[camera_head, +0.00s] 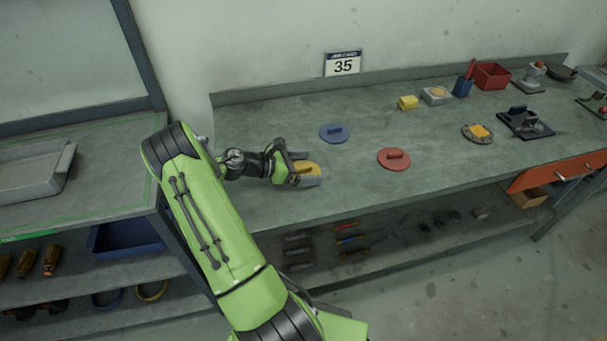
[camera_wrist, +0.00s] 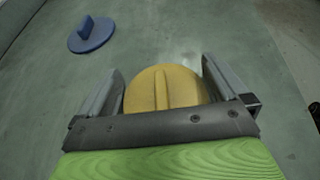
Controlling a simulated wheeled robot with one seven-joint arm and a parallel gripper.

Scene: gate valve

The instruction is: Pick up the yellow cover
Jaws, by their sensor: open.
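The yellow cover (camera_wrist: 148,91) is a round disc with a raised ridge across its middle. In the wrist view it lies between the two fingers of my gripper (camera_wrist: 160,72), with its near part hidden behind the gripper body. In the head view a part of the yellow cover (camera_head: 306,167) shows at my gripper (camera_head: 305,170), near the front left edge of the bench. The fingers are open, one on each side of the cover. I see gaps between them and the ridge.
A blue cover (camera_head: 334,133) and a red cover (camera_head: 394,158) lie on the grey-green bench (camera_head: 270,115). A yellow block (camera_head: 408,102), a red bin (camera_head: 491,76) and dark fixtures (camera_head: 526,122) stand farther right. The bench's front edge is close to my gripper.

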